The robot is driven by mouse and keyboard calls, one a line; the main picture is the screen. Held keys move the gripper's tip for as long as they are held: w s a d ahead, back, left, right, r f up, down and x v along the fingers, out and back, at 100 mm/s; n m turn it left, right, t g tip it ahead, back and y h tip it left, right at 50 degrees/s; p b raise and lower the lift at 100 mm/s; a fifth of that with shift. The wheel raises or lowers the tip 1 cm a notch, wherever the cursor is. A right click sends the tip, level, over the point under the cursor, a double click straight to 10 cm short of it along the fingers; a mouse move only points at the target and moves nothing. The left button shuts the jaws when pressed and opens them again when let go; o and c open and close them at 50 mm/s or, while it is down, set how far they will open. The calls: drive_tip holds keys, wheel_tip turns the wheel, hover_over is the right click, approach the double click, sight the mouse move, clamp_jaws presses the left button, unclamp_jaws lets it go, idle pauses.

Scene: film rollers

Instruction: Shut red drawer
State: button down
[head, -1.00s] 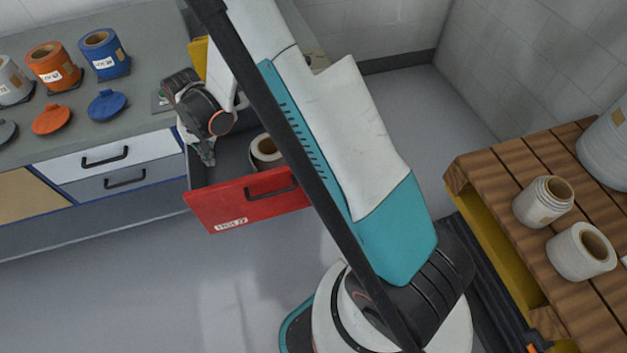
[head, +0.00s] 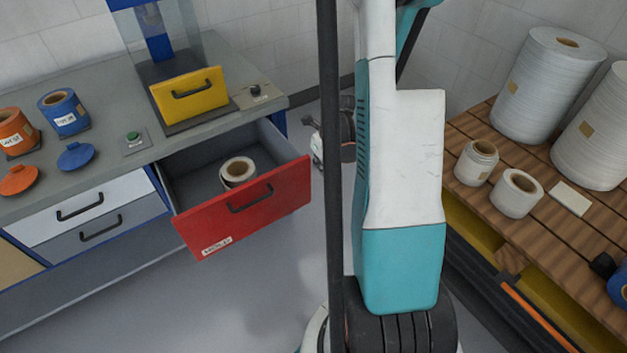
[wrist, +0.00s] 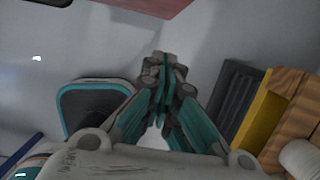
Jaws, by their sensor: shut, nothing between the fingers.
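The red drawer (head: 246,208) is pulled out from the grey workbench, with its red front and black handle (head: 250,198) facing the room. A film roll (head: 238,172) stands inside it. In the wrist view a strip of the red drawer (wrist: 150,6) shows at the top edge. My gripper (wrist: 162,60) is shut and empty, pointing down over the floor, apart from the drawer. In the head view my arm hides most of the gripper, to the right of the drawer.
On the right, a wooden pallet (head: 480,205) bears several film rolls. Grey floor (head: 260,290) lies clear before the drawer.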

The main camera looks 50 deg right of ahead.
drive_tip(key=w+d+f+b, duration=0.1)
drive_tip(key=w+f+b, duration=0.4)
drive_tip(key=f, duration=0.4)
drive_tip(key=shift+w+d+f+b, duration=0.3)
drive_tip(key=shift+w+d+f, duration=0.05)
drive_tip(key=shift+w, duration=0.15)
